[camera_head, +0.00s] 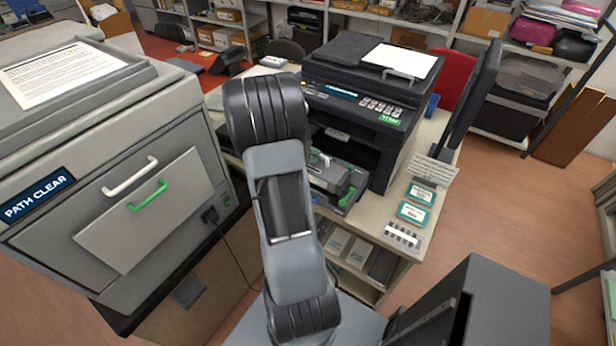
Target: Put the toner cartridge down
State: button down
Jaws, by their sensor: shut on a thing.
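A dark grey block with green tabs, which looks like a toner cartridge or its drawer (330,174), sits at the open front of the black printer (365,92). I cannot tell which it is, nor whether anything touches it. My arm stands in front of it and hides its left part. My gripper does not show; it is hidden behind my own arm links. The printer stands on a cream table (432,150) and has a sheet of paper on top.
A large grey machine (110,190) marked PATH CLEAR, with a white and a green handle, stands close at left. Small labelled boxes (412,213) and a dark upright screen (473,95) occupy the table's right side. Shelves (420,25) line the back. Open floor lies at right.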

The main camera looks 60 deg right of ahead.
aim_at(311, 170)
jog(key=shift+f, duration=3.55)
jog(key=c, duration=1.1)
grip_release()
jog(key=shift+a, duration=0.1)
